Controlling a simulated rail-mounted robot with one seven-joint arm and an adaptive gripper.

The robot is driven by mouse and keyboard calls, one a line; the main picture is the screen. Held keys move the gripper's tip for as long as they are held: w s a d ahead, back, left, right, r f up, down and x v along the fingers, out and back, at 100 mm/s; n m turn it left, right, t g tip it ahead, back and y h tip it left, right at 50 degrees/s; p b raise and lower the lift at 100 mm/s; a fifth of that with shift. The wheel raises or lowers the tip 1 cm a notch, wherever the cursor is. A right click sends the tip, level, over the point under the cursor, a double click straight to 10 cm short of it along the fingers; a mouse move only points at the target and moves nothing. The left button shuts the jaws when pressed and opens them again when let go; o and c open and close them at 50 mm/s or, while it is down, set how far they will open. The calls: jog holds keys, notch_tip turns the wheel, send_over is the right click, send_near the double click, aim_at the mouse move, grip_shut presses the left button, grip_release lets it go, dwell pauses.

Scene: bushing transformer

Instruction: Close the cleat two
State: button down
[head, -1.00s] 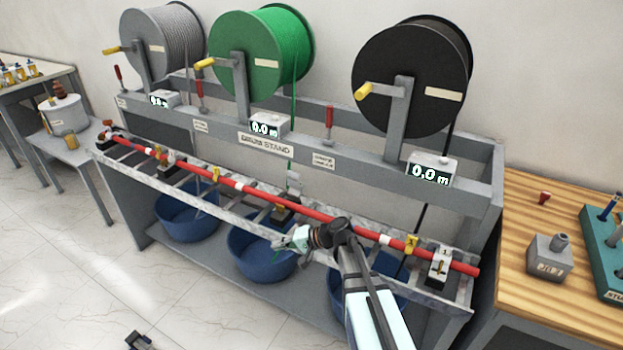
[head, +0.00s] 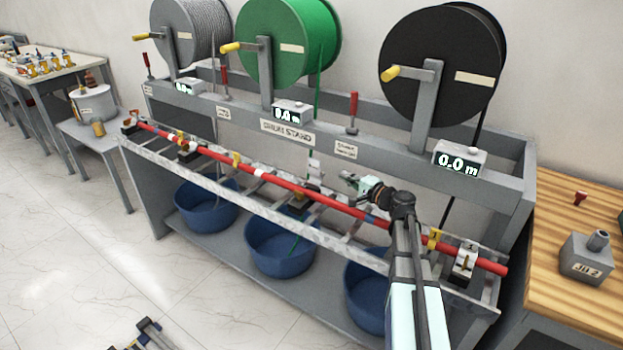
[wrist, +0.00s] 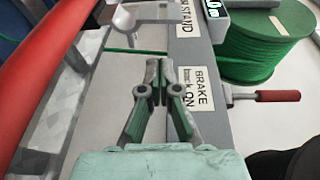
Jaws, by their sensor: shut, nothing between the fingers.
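The red bar (head: 275,182) runs along the front rail of the drum stand. A middle cleat (head: 314,180) on it has a pale part standing up, apparently its raised top. Another cleat (head: 464,262) sits at the right end and one (head: 187,149) toward the left. I cannot read which is number two. My gripper (head: 347,178) is shut and empty, just right of the middle cleat and behind the bar. In the wrist view its fingertips (wrist: 160,72) are together below a grey bracket-like part (wrist: 145,17), apart from the red bar at left.
The stand carries grey, green (head: 290,40) and black (head: 443,65) drums. A red-handled brake lever (head: 353,112) sticks up behind my gripper; it also shows in the wrist view (wrist: 277,96). Blue tubs (head: 280,247) stand below. A wooden bench (head: 570,305) is at right.

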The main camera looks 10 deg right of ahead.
aim_at(318, 169)
jog(key=w+a+m+p, duration=0.1)
jog(key=w+a+p, duration=0.1)
jog(key=w, duration=0.7)
jog(key=shift+s+a+r+t+h+p, duration=0.2)
jog(key=shift+s+a+p, duration=0.2)
jog(key=shift+s+a, duration=0.25)
jog(key=shift+s+a+r+t+h+p, duration=0.1)
jog(key=shift+s+a+t+p, duration=0.1)
jog(key=shift+s+a+p, duration=0.4)
jog(key=shift+w+a+f+b, duration=0.1)
jog(key=shift+w+a+b, duration=0.05)
jog(key=shift+b, duration=0.8)
